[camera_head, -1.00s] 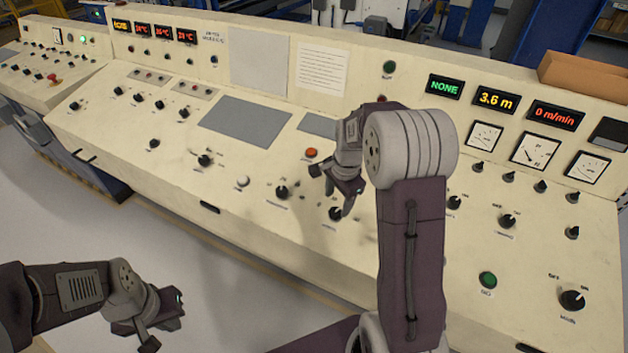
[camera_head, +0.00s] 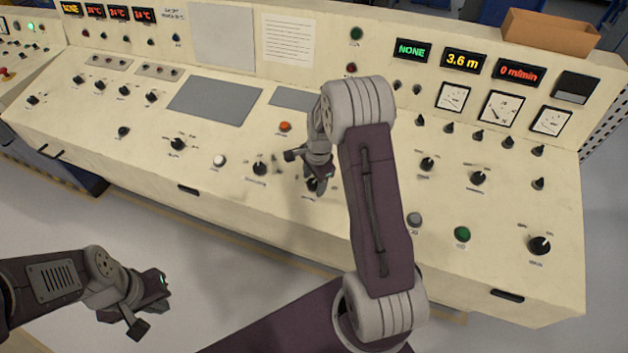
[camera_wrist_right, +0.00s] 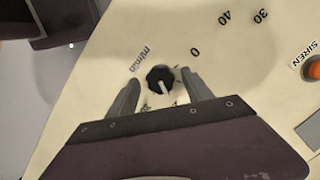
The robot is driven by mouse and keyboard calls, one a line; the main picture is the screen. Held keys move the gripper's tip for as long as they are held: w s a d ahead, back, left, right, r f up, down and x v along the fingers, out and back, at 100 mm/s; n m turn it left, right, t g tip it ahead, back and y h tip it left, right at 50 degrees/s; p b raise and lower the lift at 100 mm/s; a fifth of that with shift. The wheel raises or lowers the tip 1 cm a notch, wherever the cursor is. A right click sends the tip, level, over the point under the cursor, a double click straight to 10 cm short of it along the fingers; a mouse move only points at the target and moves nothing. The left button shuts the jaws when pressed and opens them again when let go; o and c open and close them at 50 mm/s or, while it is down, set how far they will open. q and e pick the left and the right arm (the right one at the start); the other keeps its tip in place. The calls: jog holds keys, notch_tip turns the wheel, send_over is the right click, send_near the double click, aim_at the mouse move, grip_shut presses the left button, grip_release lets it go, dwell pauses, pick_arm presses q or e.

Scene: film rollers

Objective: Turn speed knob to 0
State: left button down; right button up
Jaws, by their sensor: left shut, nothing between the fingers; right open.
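The speed knob (camera_wrist_right: 160,79) is a round black knob with a light pointer mark, on the cream panel. In the right wrist view it sits between the fingertips of my right gripper (camera_wrist_right: 162,84), which is open with a finger on either side. I cannot tell whether they touch it. The pointer faces down in that view. Printed "m/min", 0, 40 and 30 marks surround it, with 0 up and right of the knob. In the head view my right gripper (camera_head: 314,180) is over the knob and partly hides it. My left gripper (camera_head: 150,308) is shut and empty, away from the panel.
An orange button (camera_head: 285,127) labelled SIREN is near the knob. Other black knobs (camera_head: 260,168) (camera_head: 428,163) stand on either side. A red display (camera_head: 519,73) reads 0 m/min. A green button (camera_head: 462,234) lies to the right. Floor is open in front.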

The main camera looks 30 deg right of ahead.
jog(key=shift+w, duration=0.1)
grip_shut()
jog(key=shift+r+n, duration=0.1)
jog(key=shift+n, duration=0.2)
jog(key=shift+r+n+g+p, duration=0.1)
jog(key=shift+n+g+p, duration=0.2)
jog(key=shift+n+p, duration=0.8)
jog(key=n+p, duration=0.1)
jog(key=n, duration=0.4)
jog(key=shift+w+n+g+h+p, duration=0.2)
jog(key=shift+n+g+h+p, duration=0.1)
jog(key=shift+g+p, duration=0.1)
jog(key=n+p, duration=0.1)
jog(key=n, duration=0.4)
jog(key=shift+w+a+h, duration=0.1)
jog(key=shift+a+h, duration=0.05)
jog(key=shift+h, duration=0.25)
jog(key=n+h, duration=0.1)
jog(key=n, duration=0.5)
jog(key=shift+a+p, duration=0.1)
jog(key=shift+p, duration=0.25)
jog(key=shift+n, duration=0.3)
